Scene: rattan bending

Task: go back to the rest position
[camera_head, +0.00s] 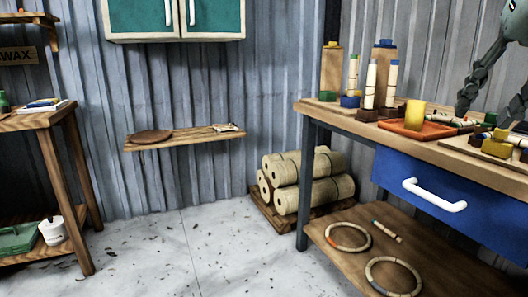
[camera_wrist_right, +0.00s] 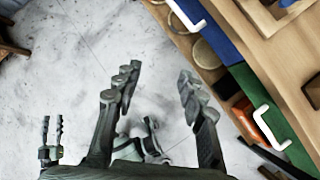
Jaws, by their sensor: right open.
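My right gripper (camera_head: 492,100) comes in at the upper right of the head view, above the workbench, and is partly cut off by the frame edge. In the right wrist view its two fingers (camera_wrist_right: 157,78) stand wide apart with nothing between them, above bare floor and beside the drawers. A small two-fingered gripper (camera_wrist_right: 52,130), apparently my left one, shows at the left of the right wrist view; it is too small to tell its state. No left arm shows in the head view.
The workbench (camera_head: 343,119) holds an orange tray (camera_head: 395,128), a yellow cylinder (camera_head: 415,114) and upright rattan pieces. A blue drawer's white handle (camera_head: 435,195) juts out. The floor (camera_head: 190,255) in the middle is largely clear.

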